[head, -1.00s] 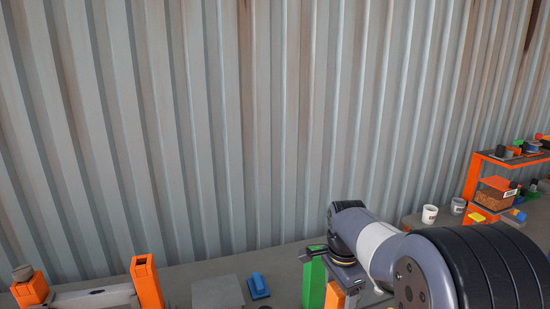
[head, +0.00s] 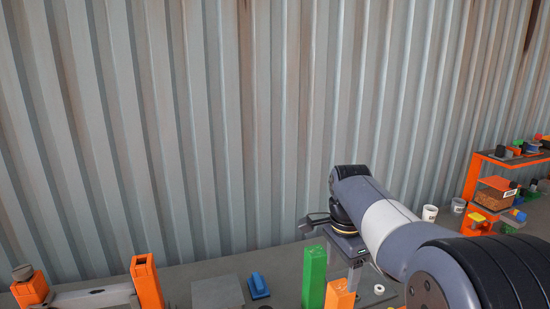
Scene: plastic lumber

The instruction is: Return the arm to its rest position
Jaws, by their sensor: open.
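My arm reaches in from the lower right of the head view, and its wrist is bent downward. My gripper (head: 353,276) hangs below the wrist, behind a green post (head: 314,277) and an orange post (head: 341,294). It is open, and I see nothing held in it. Its fingertips are partly hidden by the orange post.
Orange posts (head: 147,282) with a grey beam stand at lower left. A grey plate (head: 217,292) and a blue piece (head: 259,286) lie on the grey table. White cups (head: 430,213) and an orange shelf (head: 470,178) stand at right. A corrugated wall (head: 250,120) closes the back.

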